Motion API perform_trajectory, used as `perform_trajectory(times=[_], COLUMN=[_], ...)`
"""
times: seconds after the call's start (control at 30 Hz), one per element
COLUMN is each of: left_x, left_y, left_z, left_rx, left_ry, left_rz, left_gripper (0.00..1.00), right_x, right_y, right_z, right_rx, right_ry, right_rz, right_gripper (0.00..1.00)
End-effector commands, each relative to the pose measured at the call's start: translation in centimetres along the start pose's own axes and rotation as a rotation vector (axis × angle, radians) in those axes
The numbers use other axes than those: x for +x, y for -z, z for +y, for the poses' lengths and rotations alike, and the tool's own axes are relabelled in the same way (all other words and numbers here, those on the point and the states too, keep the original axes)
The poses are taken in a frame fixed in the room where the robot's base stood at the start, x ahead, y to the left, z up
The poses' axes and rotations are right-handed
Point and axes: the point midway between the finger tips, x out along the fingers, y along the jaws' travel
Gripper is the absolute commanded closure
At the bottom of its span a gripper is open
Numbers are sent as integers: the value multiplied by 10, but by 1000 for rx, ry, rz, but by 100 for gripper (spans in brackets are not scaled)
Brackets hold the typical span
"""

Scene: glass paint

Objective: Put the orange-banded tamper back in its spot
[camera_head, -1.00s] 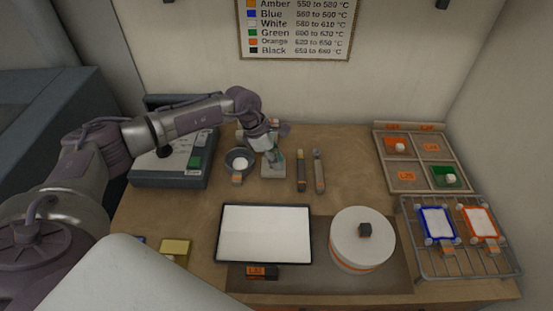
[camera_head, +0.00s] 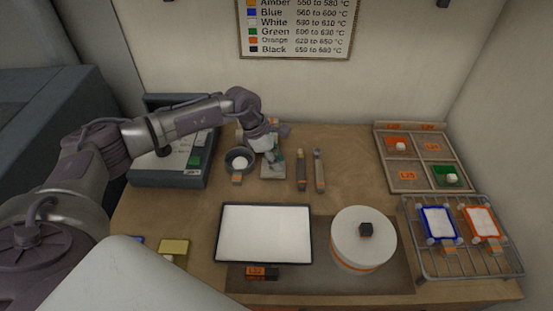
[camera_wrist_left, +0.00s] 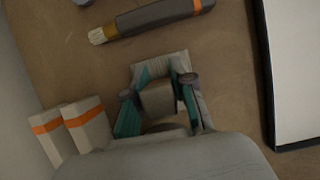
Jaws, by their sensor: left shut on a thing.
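My left gripper (camera_head: 272,156) is at the back of the table, between the dark bowl and the brushes. In the left wrist view its teal-padded fingers (camera_wrist_left: 160,112) are closed on a grey-brown block-like piece, likely the tamper (camera_wrist_left: 158,98). I cannot see its orange band; the fingers and wrist hide much of it. A pale, notched stand or base (camera_wrist_left: 160,66) lies just beyond the fingers, and shows below the gripper in the head view (camera_head: 272,172). I cannot tell whether the held piece touches it. My right gripper is not in view.
A dark bowl (camera_head: 238,161) stands left of the gripper. Two brushes (camera_head: 302,170) (camera_head: 319,171) lie close on its right. Two pale orange-banded pieces (camera_wrist_left: 48,130) (camera_wrist_left: 86,124) stand nearby. A white panel (camera_head: 264,233) and round turntable (camera_head: 363,238) are in front.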

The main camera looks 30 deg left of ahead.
Motion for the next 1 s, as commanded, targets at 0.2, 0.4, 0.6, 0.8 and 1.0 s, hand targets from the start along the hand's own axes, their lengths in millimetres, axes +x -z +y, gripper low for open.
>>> perform_trajectory(times=[0.2, 0.4, 0.6, 0.8, 1.0], left_x=[1, 3, 4, 6, 5], left_y=[0, 1, 2, 2, 2], left_z=[0, 0, 0, 0, 0], left_rx=[0, 0, 0, 0, 0], left_ry=[0, -1, 0, -1, 0], left_rz=[-1, -1, -1, -1, 0], left_gripper=[100, 100, 100, 100, 46], right_x=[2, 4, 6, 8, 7], right_y=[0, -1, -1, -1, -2], right_z=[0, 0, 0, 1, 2], right_rx=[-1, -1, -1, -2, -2], right_ry=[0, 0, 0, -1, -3], right_rz=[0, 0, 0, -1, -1], right_gripper=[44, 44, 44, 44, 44])
